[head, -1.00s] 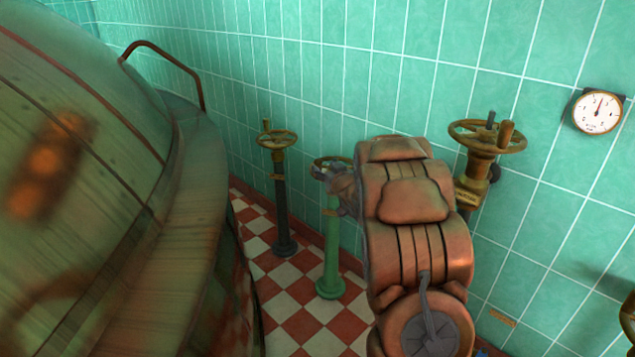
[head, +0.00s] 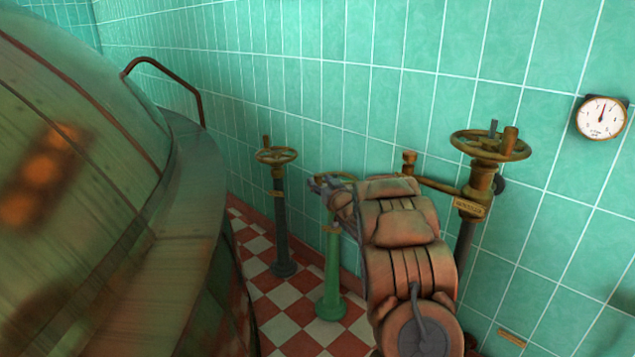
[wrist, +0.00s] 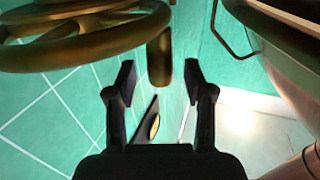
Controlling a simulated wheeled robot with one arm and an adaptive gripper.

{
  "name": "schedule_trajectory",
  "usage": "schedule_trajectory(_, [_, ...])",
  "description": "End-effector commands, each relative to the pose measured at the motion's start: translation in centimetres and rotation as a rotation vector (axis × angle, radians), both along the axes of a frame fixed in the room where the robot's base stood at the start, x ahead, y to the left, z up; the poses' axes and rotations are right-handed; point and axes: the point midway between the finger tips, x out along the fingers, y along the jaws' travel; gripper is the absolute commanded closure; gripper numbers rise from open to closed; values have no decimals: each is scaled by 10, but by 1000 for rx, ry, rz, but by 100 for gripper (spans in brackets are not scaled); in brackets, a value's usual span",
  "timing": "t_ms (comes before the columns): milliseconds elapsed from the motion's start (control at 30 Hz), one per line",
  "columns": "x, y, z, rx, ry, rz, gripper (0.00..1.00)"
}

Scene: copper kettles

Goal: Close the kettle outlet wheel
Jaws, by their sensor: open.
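A brass handwheel (head: 344,176) tops the green post (head: 332,270), mostly hidden behind my gripper (head: 318,184) and arm. In the wrist view a brass wheel (wrist: 85,45) fills the upper left, and its peg-like handle (wrist: 160,60) shows in the gap between the fingertips of my gripper (wrist: 160,82). The fingers are open and hold nothing; I cannot tell whether the handle is between them or just beyond. Another brass wheel (head: 277,155) stands on a dark post to the left. A larger brass wheel (head: 490,145) with a name plate (head: 468,207) is on the right. The plate is too small to read.
The large copper kettle (head: 70,190) fills the left, with a bent rail (head: 165,68) on it. A round gauge (head: 601,117) hangs on the green tiled wall at right. Checkered floor (head: 290,310) lies open between kettle and posts.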

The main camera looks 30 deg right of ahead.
Motion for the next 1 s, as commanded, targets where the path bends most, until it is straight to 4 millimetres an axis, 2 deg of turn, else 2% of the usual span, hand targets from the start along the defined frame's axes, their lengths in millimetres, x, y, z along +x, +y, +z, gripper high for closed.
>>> schedule_trajectory(233, [20,-2,0,-1,-3,2,47])
schedule_trajectory(567, [23,-2,1,-1,-2,1,47])
schedule_trajectory(1000, [23,-3,1,-1,-2,1,92])
